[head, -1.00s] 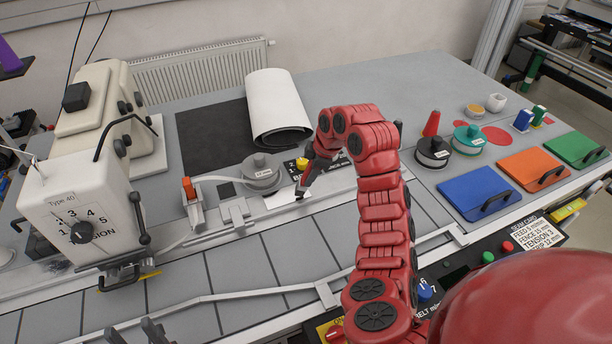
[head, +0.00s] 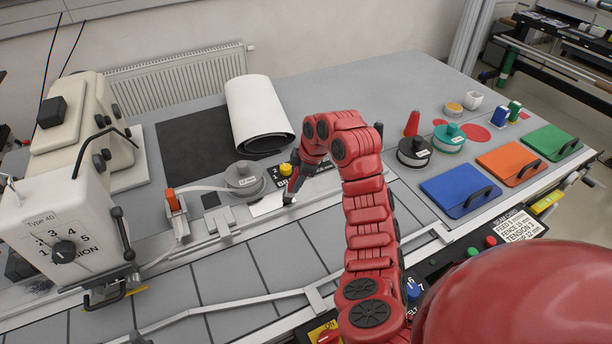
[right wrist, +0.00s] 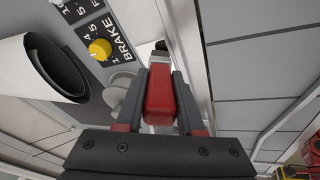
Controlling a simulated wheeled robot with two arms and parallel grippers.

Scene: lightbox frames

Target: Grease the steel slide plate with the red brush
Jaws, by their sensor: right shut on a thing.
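The steel slide plate (head: 266,208) is a bright strip on the machine's rail at the middle of the head view. My right gripper (head: 290,197) reaches down at the plate's right end. In the right wrist view my right gripper (right wrist: 160,78) is shut on the red brush (right wrist: 160,98), whose red handle sits between the fingers. I cannot tell whether the bristles touch the plate.
A grey tape reel (head: 244,180) and an orange-topped post (head: 173,202) stand left of the plate. A yellow knob (head: 285,169) is just behind it. A white roll (head: 259,115) lies on a dark mat. Blue, orange and green pads lie at right.

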